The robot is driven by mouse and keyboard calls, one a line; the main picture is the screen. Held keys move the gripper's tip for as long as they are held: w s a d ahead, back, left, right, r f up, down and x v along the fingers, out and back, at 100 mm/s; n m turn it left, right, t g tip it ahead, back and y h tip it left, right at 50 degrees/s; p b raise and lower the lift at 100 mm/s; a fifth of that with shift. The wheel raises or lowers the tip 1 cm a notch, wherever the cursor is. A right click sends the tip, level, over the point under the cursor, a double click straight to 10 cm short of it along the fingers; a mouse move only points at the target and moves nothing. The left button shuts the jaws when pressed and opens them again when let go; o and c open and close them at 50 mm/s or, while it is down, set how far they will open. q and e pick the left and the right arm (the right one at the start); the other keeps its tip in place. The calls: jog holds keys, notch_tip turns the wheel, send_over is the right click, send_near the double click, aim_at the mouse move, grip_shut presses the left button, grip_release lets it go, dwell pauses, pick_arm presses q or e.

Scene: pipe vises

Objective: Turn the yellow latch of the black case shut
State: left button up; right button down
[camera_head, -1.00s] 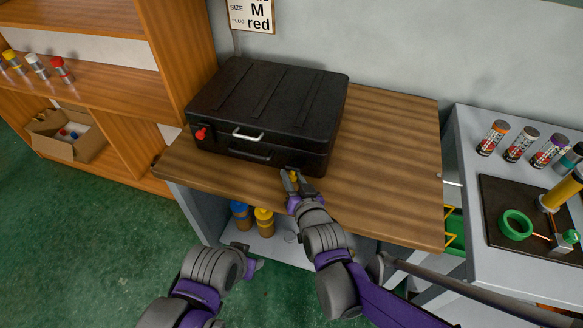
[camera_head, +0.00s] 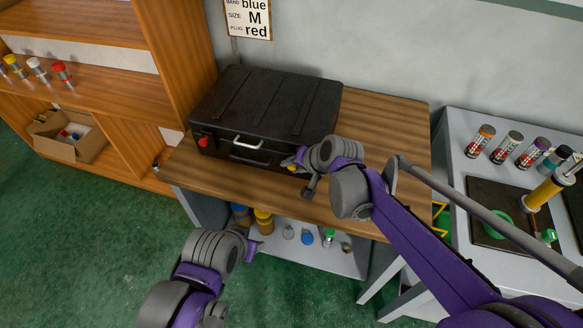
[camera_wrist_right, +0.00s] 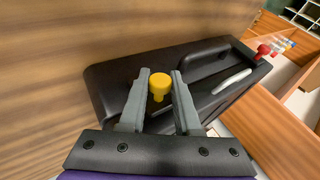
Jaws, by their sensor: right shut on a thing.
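The black case (camera_head: 262,108) lies closed on the wooden-topped bench. Its yellow latch (camera_wrist_right: 160,84) is on the front near the right end; in the head view only a bit of yellow (camera_head: 292,168) shows beside my fingers. My right gripper (camera_head: 290,163) comes in from the right at the case front. In the wrist view, its two grey fingers (camera_wrist_right: 160,76) stand on either side of the yellow latch, shut on it. A red latch (camera_head: 203,141) is at the front's left end. My left gripper (camera_head: 252,248) hangs in front of the bench; its fingers are not clear.
A silver clasp (camera_head: 247,142) is on the case front. The bench top (camera_head: 390,140) is bare to the right of the case. A wooden shelf stands at left, a grey table with several canisters at right. Bottles stand below the bench top.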

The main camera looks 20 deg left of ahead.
jog(key=shift+w+r+m+g, duration=0.2)
jog(key=shift+w+m+g, duration=0.15)
jog(key=shift+g, duration=0.25)
jog(key=c, duration=0.6)
grip_release()
jog(key=shift+w, duration=0.1)
jog(key=shift+r, duration=0.1)
jog(key=v, duration=1)
jog(key=shift+d+r, duration=0.2)
jog(key=shift+r, duration=0.15)
